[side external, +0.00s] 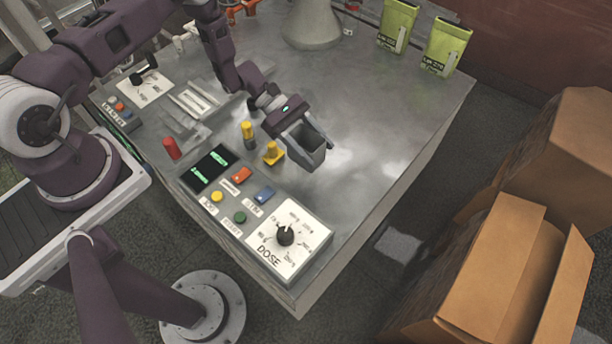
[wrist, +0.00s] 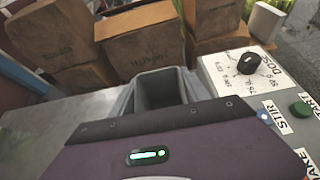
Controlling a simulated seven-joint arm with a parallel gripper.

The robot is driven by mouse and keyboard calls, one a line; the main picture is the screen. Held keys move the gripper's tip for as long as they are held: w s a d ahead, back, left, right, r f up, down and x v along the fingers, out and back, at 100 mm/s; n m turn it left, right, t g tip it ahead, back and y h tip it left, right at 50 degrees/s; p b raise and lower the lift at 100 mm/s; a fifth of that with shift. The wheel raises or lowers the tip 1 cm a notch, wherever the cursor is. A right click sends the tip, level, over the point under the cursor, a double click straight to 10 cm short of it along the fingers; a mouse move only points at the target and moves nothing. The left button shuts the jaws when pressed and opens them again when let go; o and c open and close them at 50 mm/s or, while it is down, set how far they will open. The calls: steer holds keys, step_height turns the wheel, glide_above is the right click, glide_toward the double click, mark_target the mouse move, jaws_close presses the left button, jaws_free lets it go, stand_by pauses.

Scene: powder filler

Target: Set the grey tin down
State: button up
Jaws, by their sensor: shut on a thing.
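The grey tin (side external: 309,150) is a square, open-topped box at the end of my gripper (side external: 291,121) in the side view. My gripper is shut on the tin. The tin is over the bare metal table top (side external: 370,120), behind the dose dial panel; I cannot tell whether its base touches the surface. In the wrist view the tin (wrist: 161,90) shows its open mouth just beyond the gripper body, and looks empty as far as I can see.
Two green pouches (side external: 447,46) and a grey cone (side external: 313,24) are at the back. Cardboard boxes (side external: 500,270) stand off the table. The table right of the tin is clear.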

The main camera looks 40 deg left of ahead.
steer(key=shift+f, duration=0.1)
step_height(320, 180, down, 10)
steer(key=shift+r, duration=0.25)
steer(key=shift+f, duration=0.1)
steer(key=shift+f, duration=0.1)
steer(key=o, duration=1.4)
steer(key=v, duration=0.6)
steer(key=shift+w+a+f, duration=0.1)
steer(key=shift+w+a, duration=0.2)
steer(key=shift+w, duration=0.1)
steer(key=shift+a+r, duration=0.25)
steer(key=shift+a, duration=0.05)
